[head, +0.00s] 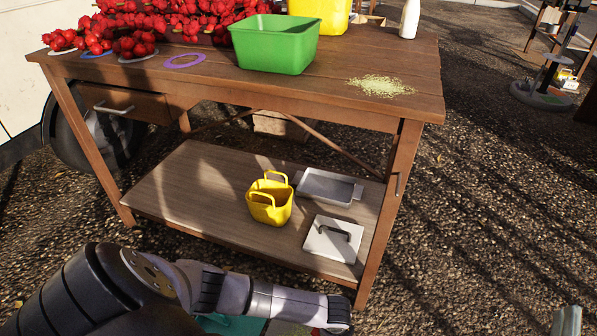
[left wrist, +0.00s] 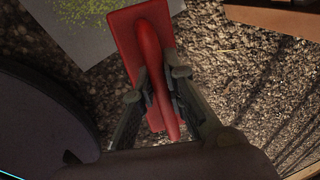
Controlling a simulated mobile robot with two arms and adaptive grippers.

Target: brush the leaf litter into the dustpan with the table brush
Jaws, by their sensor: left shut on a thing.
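My left gripper (left wrist: 157,85) is shut on the handle of the red table brush (left wrist: 148,30) in the left wrist view; the brush's flat block points away from the wrist. A flat grey surface (left wrist: 85,50) bearing green leaf litter (left wrist: 85,10) lies beyond the brush at the top left; I cannot tell whether this is the dustpan. In the head view the left gripper's fingers are below the frame edge. A patch of pale yellow-green litter (head: 381,86) lies on the wooden table (head: 213,83) near its right end.
On the table stand a green bin (head: 275,50), a yellow bin (head: 322,12), a white bottle (head: 410,18) and piles of red fruit (head: 140,44). The lower shelf holds a yellow basket (head: 270,208), a grey tray (head: 328,187) and a white square piece with a dark handle (head: 320,248).

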